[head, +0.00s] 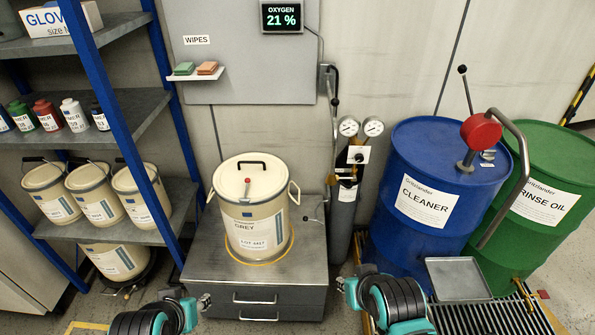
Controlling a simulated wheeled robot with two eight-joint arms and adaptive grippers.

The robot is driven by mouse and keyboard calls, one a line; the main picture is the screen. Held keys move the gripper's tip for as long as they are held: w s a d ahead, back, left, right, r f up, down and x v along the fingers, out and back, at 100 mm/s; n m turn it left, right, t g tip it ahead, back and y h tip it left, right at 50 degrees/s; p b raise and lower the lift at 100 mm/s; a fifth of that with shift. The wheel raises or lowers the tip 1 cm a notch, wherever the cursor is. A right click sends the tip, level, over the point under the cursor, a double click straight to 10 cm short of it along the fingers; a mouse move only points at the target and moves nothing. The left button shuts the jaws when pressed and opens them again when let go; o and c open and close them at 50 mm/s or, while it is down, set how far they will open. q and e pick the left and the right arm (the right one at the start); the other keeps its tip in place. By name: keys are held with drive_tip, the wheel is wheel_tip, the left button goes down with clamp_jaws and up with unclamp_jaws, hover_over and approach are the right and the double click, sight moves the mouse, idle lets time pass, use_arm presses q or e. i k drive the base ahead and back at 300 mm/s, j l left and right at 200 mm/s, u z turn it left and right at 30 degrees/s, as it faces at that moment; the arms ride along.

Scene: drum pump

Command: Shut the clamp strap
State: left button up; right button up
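A cream pail labelled GREY (252,205) stands upright on a steel-topped cabinet (205,262). A yellow band (262,260) runs around the pail's foot. A small dark lever (313,219) sticks out at the cabinet's right rear; I cannot tell whether it belongs to the band. My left gripper (204,300) is low, in front of the cabinet's left side. My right gripper (341,285) is at the cabinet's front right corner. Both are apart from the pail, and their fingers are too small to read.
A blue CLEANER drum (405,165) with a red-headed hand pump (480,132) and a green RINSE OIL drum (535,225) stand at the right on a grating (490,317). Shelves (150,237) with pails fill the left.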

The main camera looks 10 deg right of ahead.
sight(305, 218)
drive_tip(key=i+j+z, duration=0.1)
drive_tip(key=i+j, duration=0.35)
drive_tip(key=i+j+z, duration=0.1)
drive_tip(key=i+j, duration=0.35)
drive_tip(key=j, duration=0.2)
